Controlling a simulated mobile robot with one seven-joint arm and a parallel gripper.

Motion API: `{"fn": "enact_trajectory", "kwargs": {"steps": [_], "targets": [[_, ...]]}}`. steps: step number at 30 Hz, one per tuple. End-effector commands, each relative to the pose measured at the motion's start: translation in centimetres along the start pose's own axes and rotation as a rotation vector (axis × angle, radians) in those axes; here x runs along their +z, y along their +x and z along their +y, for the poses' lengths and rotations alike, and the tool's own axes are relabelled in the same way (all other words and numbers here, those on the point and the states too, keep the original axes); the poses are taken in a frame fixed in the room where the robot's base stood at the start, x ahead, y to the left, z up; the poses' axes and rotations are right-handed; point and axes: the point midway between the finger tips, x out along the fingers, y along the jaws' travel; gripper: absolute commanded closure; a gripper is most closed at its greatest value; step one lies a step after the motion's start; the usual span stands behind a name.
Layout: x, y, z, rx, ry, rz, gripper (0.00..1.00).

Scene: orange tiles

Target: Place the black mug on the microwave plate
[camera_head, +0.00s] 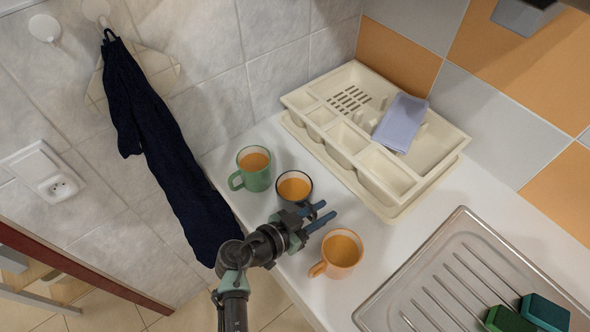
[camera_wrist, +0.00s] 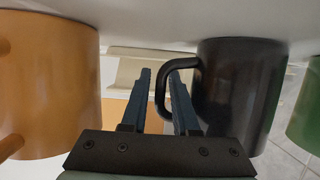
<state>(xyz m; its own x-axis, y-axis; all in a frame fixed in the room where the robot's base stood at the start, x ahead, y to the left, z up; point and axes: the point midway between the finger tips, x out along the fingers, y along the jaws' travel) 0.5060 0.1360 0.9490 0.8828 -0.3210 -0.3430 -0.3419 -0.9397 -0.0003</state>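The black mug (camera_head: 294,188) stands on the white counter between a green mug and an orange mug, and its inside looks orange in the head view. My gripper (camera_head: 322,214) is beside it, low over the counter, between it and the orange mug. In the wrist view the fingers (camera_wrist: 165,85) are apart, and the handle of the black mug (camera_wrist: 240,95) shows at the right finger, partly between the fingers. I cannot tell whether the fingers touch it. The microwave plate is not in view.
The orange mug (camera_head: 342,252) stands close on the other side of my gripper. The green mug (camera_head: 254,168) is beyond the black mug. A cream dish rack (camera_head: 441,164) with a blue-grey cloth (camera_head: 401,121) is behind. A metal sink drainer (camera_head: 452,262) is at right.

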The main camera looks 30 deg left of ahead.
Motion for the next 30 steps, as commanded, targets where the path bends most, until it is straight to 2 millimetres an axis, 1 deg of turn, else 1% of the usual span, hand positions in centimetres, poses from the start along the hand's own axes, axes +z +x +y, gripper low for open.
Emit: {"fn": "enact_trajectory", "kwargs": {"steps": [3, 11, 16, 30], "targets": [[-0.03, 0.92, 0.03, 0.001, -0.001, 0.000, 0.72], [0.06, 1.12, 0.01, -0.001, -0.001, 0.000, 0.72], [0.05, 1.10, 0.01, -0.001, -0.001, 0.000, 1.00], [0.06, 1.08, 0.00, -0.001, -0.001, 0.000, 1.00]]}}
